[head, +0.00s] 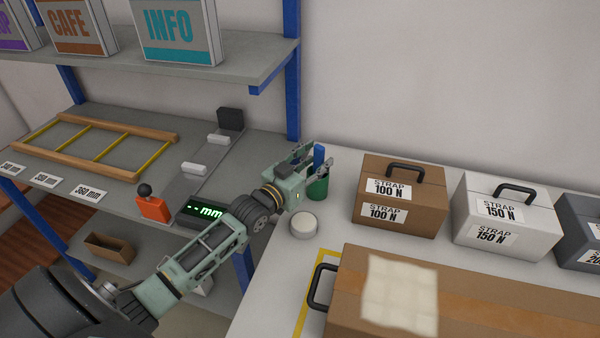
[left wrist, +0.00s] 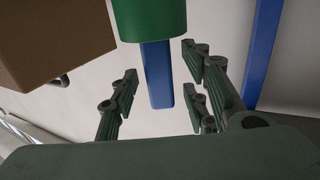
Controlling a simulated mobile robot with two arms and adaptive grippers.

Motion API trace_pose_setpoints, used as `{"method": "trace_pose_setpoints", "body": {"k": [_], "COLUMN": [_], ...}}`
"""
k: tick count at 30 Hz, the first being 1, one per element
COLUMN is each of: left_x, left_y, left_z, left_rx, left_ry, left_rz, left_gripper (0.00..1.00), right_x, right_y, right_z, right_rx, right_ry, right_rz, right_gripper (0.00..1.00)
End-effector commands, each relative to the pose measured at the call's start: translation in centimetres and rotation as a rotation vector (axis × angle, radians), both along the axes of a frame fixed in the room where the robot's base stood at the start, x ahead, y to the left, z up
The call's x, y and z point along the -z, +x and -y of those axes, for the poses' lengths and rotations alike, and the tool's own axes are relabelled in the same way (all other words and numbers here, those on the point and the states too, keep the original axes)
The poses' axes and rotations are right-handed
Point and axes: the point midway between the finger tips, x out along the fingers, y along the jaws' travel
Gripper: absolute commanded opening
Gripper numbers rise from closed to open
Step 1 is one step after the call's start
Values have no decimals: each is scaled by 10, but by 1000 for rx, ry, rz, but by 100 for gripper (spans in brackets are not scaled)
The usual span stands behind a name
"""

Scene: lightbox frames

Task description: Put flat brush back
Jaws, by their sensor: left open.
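A green cup (head: 317,189) stands on the white table near its back left corner. A blue handle (head: 319,154), which appears to be the flat brush's, sticks up out of it; its lower end is hidden inside the cup. My left gripper (head: 316,151) is open at the handle, above the cup. In the left wrist view, the blue handle (left wrist: 158,75) lies between the spread fingers (left wrist: 160,92), with a gap on each side, and the green cup (left wrist: 150,18) is beyond them. My right gripper is in neither view.
A round white object (head: 303,226) sits on the table near the cup. A brown strap box (head: 400,196), a white strap box (head: 503,220) and a long carton (head: 460,290) stand to the right. A blue shelf post (head: 292,80) rises close behind the gripper.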

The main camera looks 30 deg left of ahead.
Motion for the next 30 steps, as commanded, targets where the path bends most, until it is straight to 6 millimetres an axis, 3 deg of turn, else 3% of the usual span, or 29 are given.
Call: {"method": "trace_pose_setpoints", "body": {"k": [9,15,21,30], "left_x": [3,2,0,0], "left_y": [-63,-92,-105,-107], "left_z": [-8,-12,-14,-15], "left_rx": [1,1,1,1], "left_ry": [1,1,0,0], "left_rz": [-4,-3,-1,0], "left_gripper": [42,42,42,42], "right_x": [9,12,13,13], "right_y": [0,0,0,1], "right_z": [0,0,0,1], "right_rx": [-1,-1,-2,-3], "right_ry": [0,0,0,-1], "right_rz": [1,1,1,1], "right_gripper": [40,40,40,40]}}
